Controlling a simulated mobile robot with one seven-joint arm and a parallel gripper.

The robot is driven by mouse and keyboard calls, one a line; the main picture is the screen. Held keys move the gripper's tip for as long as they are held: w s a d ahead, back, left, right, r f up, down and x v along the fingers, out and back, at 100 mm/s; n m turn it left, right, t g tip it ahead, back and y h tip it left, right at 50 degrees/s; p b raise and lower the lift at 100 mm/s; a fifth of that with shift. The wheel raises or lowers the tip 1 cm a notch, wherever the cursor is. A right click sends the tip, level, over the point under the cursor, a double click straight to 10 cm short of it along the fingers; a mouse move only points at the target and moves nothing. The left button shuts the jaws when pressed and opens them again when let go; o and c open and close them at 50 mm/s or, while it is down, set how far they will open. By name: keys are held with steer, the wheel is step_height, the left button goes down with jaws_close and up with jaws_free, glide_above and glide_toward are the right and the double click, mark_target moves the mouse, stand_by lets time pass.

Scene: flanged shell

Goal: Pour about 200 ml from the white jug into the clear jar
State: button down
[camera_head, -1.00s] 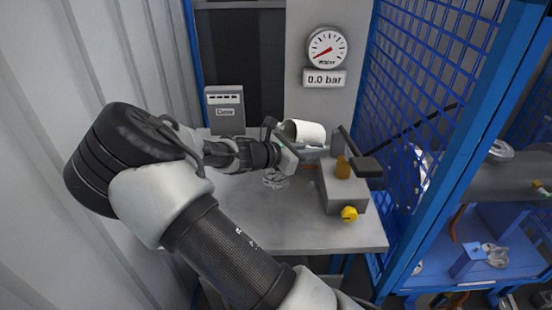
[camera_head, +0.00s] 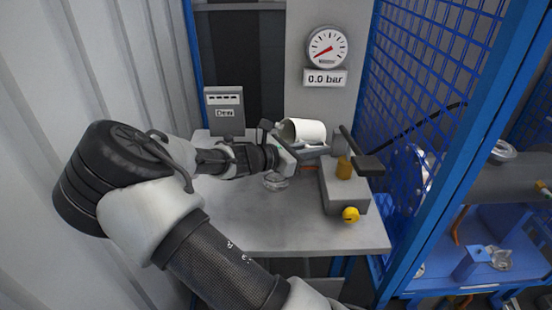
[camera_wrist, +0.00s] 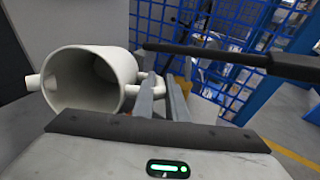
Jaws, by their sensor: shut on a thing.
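The white jug (camera_head: 310,131) is tipped well onto its side above the bench, its mouth toward the left. In the wrist view the jug (camera_wrist: 128,66) shows its open mouth and a spout at the left. My gripper (camera_head: 309,149) is shut on the jug's handle; the fingers (camera_wrist: 166,97) close around it in the wrist view. The clear jar (camera_head: 275,182) is on the bench, below and left of the jug, partly hidden by my gripper. I cannot make out liquid in the jug, a stream, or the jar's level.
A grey box with an amber cylinder and a yellow knob (camera_head: 350,215) stands on the right of the bench, close to my gripper. A dark lever (camera_head: 356,150) rises beside it. A grey labelled unit (camera_head: 225,112) stands at back left. The bench front (camera_head: 265,228) is clear.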

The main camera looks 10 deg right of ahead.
steer(key=shift+a+r+b, duration=0.1)
steer(key=shift+b, duration=0.35)
steer(key=shift+s+a+r+t+h, duration=0.1)
steer(key=shift+a+r+t+h, duration=0.2)
steer(key=shift+h, duration=0.3)
stand_by(0.9)
